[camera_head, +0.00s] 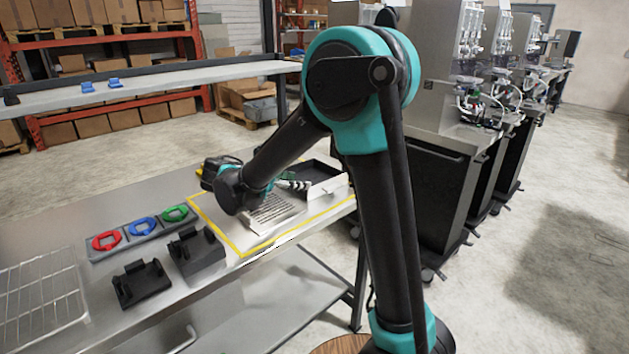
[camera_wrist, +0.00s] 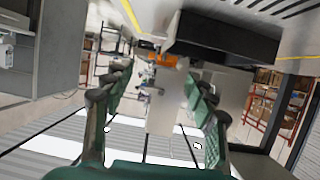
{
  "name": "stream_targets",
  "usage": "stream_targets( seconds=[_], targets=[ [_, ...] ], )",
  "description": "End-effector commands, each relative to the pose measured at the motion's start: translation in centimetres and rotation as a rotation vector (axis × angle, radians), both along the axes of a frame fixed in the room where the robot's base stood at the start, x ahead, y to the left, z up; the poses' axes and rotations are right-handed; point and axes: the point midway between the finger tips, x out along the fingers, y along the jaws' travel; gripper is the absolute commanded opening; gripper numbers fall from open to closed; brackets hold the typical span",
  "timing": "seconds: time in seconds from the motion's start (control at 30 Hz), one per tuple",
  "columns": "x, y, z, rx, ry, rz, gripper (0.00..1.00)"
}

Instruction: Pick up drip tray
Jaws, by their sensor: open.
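A pale plate with rows of dark slots (camera_head: 272,213) lies inside the yellow outline on the table. A black open tray (camera_head: 322,170) with a light metal front sits just behind it to the right. I cannot tell for sure which of the two is the drip tray. My gripper (camera_head: 294,186) is low over this area, beside the black tray and behind the slotted plate. In the wrist view my gripper (camera_wrist: 158,80) has its two green fingers spread with nothing held between them. A dark box-like body (camera_wrist: 225,38) and slotted pale surface (camera_wrist: 290,10) show beyond the fingers.
Red, blue and green rings (camera_head: 143,227) sit in a grey holder on the table (camera_head: 120,205), left of the yellow outline. Two black brackets (camera_head: 142,283) and a wire rack (camera_head: 42,297) are nearer. Dispenser machines (camera_head: 440,60) on black cabinets stand at the right.

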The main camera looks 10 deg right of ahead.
Motion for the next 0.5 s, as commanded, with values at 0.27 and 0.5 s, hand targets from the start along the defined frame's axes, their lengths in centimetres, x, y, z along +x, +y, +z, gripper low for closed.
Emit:
stream_targets(
  seconds=[0.27, 0.5],
  targets=[
    [2.8, -4.6, -2.2, 0.000, 0.003, -0.003, 0.57],
    [4.7, -7.6, -3.6, 0.000, 0.004, -0.002, 0.57]
  ],
)
